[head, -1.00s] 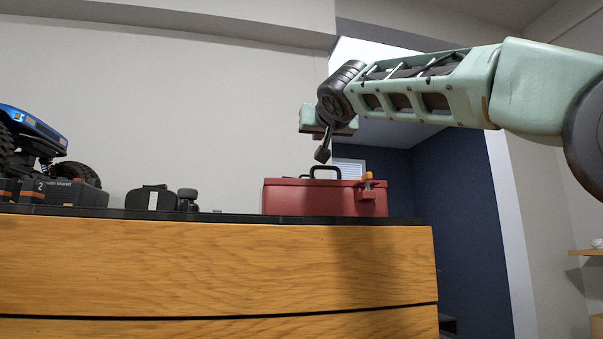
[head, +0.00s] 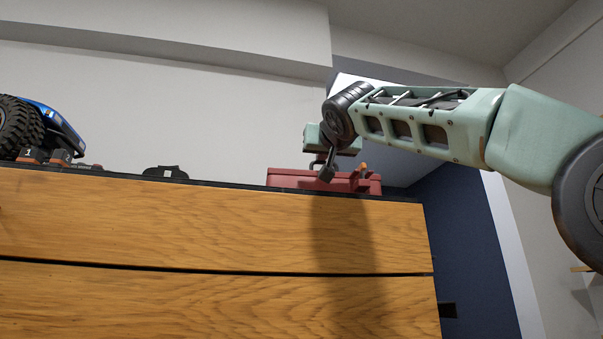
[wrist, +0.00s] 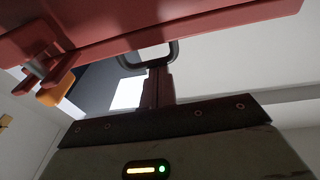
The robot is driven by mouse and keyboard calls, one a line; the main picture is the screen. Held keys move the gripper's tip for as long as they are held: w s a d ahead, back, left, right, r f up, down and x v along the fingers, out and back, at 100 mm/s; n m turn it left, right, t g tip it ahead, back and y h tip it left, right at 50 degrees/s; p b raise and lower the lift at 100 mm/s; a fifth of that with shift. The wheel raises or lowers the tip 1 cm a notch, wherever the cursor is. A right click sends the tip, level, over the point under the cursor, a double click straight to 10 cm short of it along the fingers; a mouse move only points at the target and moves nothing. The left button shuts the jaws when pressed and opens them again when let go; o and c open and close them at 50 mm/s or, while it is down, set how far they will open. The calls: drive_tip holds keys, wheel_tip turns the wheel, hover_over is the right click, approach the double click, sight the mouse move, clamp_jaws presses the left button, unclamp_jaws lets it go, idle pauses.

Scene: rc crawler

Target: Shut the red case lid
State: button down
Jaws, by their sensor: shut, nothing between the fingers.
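The red case (head: 290,180) sits on the dark top of the wooden cabinet, near its right end. Its orange latch (head: 363,168) is on the right side. In the wrist view the red lid (wrist: 220,28) fills the top, with the dark handle (wrist: 172,55) and the orange latch (wrist: 56,91) beside it. My gripper (head: 327,174) is shut and empty, pointing down at the handle area in front of the case. Its dark red fingers show close to the handle in the wrist view (wrist: 156,88); contact cannot be told. How far the lid stands open is unclear.
The wooden cabinet (head: 180,225) fills the lower left. On its top, left of the case, are a dark box (head: 166,172), small orange-black boxes (head: 60,157) and a blue crawler (head: 66,132). A dark blue wall (head: 465,235) stands right of the cabinet.

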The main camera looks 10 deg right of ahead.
drive_tip(key=shift+a+f+b, duration=0.1)
drive_tip(key=shift+f+b, duration=0.2)
drive_tip(key=shift+f, duration=0.3)
drive_tip(key=shift+w+a+f, duration=0.1)
drive_tip(key=shift+w+f, duration=0.05)
drive_tip(key=shift+f, duration=0.05)
wheel_tip(320, 180, up, 6)
drive_tip(key=s+f+p, duration=0.1)
drive_tip(key=p, duration=0.4)
drive_tip(key=s+f+b, duration=0.5)
drive_tip(key=s+b, duration=0.1)
drive_tip(key=s, duration=0.3)
drive_tip(key=shift+s+a, duration=0.1)
